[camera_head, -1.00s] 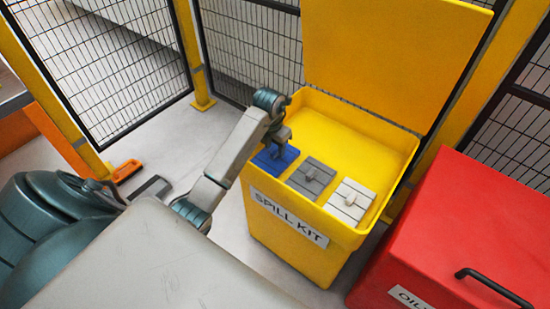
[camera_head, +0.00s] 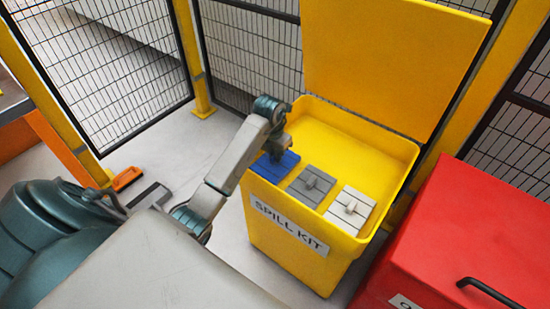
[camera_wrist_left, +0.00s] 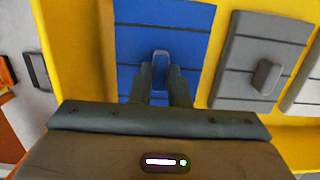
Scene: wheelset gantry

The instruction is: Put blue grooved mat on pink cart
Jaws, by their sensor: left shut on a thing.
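The blue grooved mat (camera_head: 273,168) lies at the left end of the row of mats in the open yellow spill kit bin (camera_head: 337,237). In the left wrist view the blue mat (camera_wrist_left: 190,52) shows its dark grooves and a small raised grip tab (camera_wrist_left: 160,66). My left gripper (camera_head: 277,152) is over the mat, and its fingers (camera_wrist_left: 160,82) are shut on the tab. I cannot tell whether the mat is lifted off what is under it. The pink cart is not in view, and neither is my right gripper.
A grey mat (camera_head: 310,186) and a white mat (camera_head: 350,207) lie beside the blue one. The bin's raised lid (camera_head: 390,55) stands behind. A red box (camera_head: 465,240) is at the right. Black mesh fencing (camera_head: 120,70) with yellow posts closes off the back.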

